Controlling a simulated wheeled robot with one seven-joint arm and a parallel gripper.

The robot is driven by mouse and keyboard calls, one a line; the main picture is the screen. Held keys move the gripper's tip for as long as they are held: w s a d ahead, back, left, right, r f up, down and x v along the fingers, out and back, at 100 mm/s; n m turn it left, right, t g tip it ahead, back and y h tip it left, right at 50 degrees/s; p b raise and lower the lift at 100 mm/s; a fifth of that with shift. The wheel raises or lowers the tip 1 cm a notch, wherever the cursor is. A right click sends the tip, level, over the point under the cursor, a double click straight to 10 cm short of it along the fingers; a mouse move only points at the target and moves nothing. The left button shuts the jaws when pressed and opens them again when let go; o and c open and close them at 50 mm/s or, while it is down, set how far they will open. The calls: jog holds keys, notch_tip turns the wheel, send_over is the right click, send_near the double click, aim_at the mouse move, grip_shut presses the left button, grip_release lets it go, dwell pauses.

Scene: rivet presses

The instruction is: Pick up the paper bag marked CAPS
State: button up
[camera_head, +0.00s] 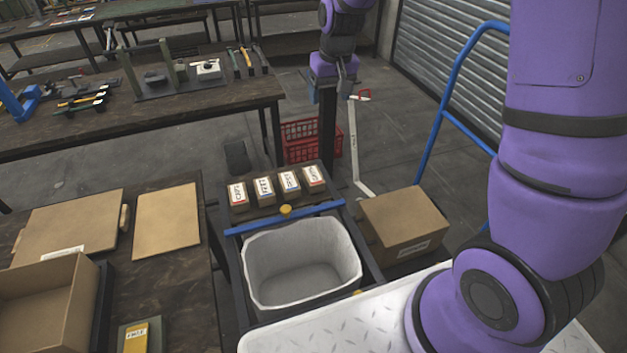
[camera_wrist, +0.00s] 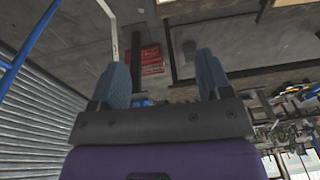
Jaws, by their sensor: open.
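Several small brown paper bags with white labels stand in a row on a dark rack in the head view. The leftmost bag (camera_head: 238,195) has lettering that may read CAPS, but it is too small to be sure. The other bags (camera_head: 264,190) stand to its right. My gripper (camera_head: 333,92) is open and empty, beyond and above the row, over the floor near the red crates. Its two blue fingertips show apart in the wrist view (camera_wrist: 164,80), with nothing between them. No bag can be made out in the wrist view.
A cardboard box (camera_head: 405,225) is at the right, red crates (camera_head: 312,140) behind. A blue handrail (camera_head: 445,115) rises at right.

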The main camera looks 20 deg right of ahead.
jog(key=g, duration=0.1)
send_over(314, 175)
notch_tip(314, 175, down, 13)
jog(key=shift+g+h, duration=0.3)
jog(key=f, duration=0.4)
jog(key=w+f, duration=0.1)
jog(key=f, duration=0.7)
jog(key=shift+w+d, duration=0.1)
jog(key=shift+w, duration=0.05)
jog(key=shift+s+f, duration=0.2)
jog(key=shift+f, duration=0.9)
jog(key=shift+s+f, duration=0.15)
jog(key=shift+f, duration=0.95)
jog(key=shift+s+f, duration=0.2)
jog(key=shift+f, duration=0.9)
jog(key=c, duration=0.8)
jog(key=shift+o, duration=0.2)
